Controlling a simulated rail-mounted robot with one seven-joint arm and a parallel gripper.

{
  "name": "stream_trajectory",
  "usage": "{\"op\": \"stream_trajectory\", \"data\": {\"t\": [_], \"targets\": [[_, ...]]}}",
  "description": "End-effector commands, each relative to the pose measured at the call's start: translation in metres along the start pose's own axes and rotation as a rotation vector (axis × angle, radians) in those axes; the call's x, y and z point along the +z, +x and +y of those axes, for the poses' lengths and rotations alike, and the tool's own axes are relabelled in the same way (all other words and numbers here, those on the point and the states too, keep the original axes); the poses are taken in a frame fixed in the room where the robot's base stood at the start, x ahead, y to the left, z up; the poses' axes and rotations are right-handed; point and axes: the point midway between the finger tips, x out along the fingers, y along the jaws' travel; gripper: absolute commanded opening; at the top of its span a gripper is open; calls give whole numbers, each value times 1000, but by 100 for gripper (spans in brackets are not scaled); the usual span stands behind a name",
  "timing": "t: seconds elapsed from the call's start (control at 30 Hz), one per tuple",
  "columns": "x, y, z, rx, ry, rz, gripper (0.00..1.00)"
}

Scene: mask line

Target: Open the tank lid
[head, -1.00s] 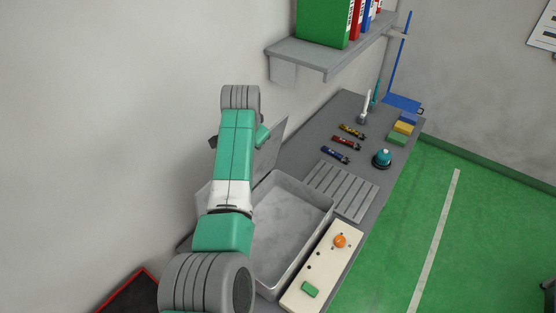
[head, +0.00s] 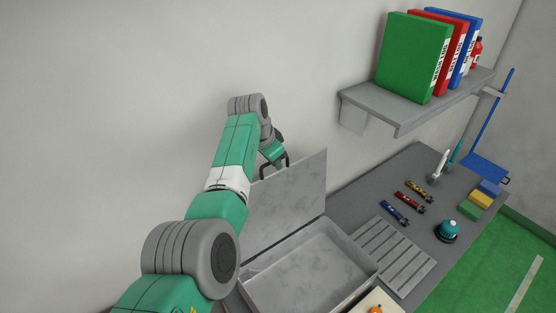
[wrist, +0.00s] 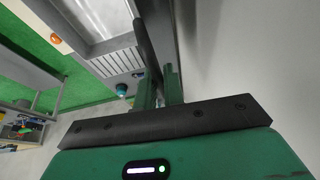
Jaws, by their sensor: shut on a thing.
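The tank (head: 312,265) is a grey open-topped basin on the bench. Its grey lid (head: 295,200) stands up steeply along the tank's back side, so the inside shows empty. My gripper (head: 272,160) is at the top edge of the lid, with a dark handle beside it. In the wrist view my gripper's green fingers (wrist: 160,88) are shut on a dark bar, seemingly the lid's handle (wrist: 147,40). The tank also shows in the wrist view (wrist: 100,18). My arm hides the tank's left end and part of the lid.
A slatted grey rack (head: 395,257) is right of the tank. A wall shelf (head: 420,100) holds binders (head: 415,57). The wall is close behind the lid.

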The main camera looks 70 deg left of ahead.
Motion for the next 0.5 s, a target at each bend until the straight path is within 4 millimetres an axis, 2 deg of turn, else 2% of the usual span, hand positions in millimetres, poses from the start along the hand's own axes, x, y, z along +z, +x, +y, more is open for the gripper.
{"op": "stream_trajectory", "data": {"t": [0.17,0.2,0.27,0.5], "targets": [[1,5,4,7,2,-2,0],[0,5,4,7,2,-2,18],[0,4,4,6,2,-2,29],[0,2,2,3,1,-1,31]]}}
